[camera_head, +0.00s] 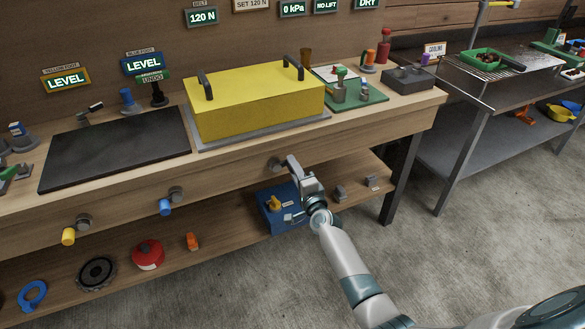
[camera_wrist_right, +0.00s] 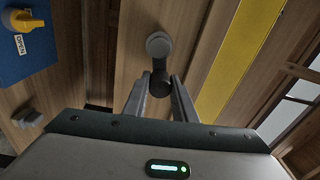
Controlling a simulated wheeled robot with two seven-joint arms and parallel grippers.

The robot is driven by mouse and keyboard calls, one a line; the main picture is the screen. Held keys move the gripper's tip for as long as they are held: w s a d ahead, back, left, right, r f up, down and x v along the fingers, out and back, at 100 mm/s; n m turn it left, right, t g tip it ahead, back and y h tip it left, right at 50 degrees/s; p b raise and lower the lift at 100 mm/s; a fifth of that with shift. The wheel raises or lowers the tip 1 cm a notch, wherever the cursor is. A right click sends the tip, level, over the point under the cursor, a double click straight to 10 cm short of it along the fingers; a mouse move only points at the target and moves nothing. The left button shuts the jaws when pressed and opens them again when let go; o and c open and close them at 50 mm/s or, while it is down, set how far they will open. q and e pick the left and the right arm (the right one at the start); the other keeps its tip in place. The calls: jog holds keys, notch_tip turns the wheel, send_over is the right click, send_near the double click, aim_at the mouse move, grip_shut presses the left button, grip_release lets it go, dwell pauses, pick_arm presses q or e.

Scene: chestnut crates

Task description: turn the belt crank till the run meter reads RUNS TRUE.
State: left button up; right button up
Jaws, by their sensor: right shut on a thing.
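The belt crank, unlabelled here, has a round grey hub (camera_head: 275,165) on the bench's front face, below the yellow cover. My right gripper (camera_head: 293,166) is at this crank, largely hiding its handle. In the right wrist view the grey hub (camera_wrist_right: 159,45) is above a dark handle (camera_wrist_right: 160,82). The fingers of my right gripper (camera_wrist_right: 158,90) are shut on that handle, one on each side. A display under a BELT label (camera_head: 201,17) reads 120 N. No display in view reads RUNS TRUE. My left gripper is not in view.
A yellow-handled crank (camera_head: 69,236) and a blue-handled crank (camera_head: 166,206) are farther left on the front face. Two LEVEL displays hang above. The yellow cover (camera_head: 255,105) is on the bench. A blue box (camera_head: 280,222) and several small parts are on the lower shelf.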

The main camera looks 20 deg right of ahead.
jog(key=shift+f+m, duration=0.25)
jog(key=shift+m, duration=0.15)
jog(key=o, duration=1)
jog(key=shift+d, duration=0.1)
jog(key=shift+o, duration=0.2)
jog(key=shift+s, duration=0.15)
jog(key=s, duration=1.7)
jog(key=shift+a+f, duration=0.15)
jog(key=shift+a, duration=0.15)
jog(key=shift+f, duration=0.1)
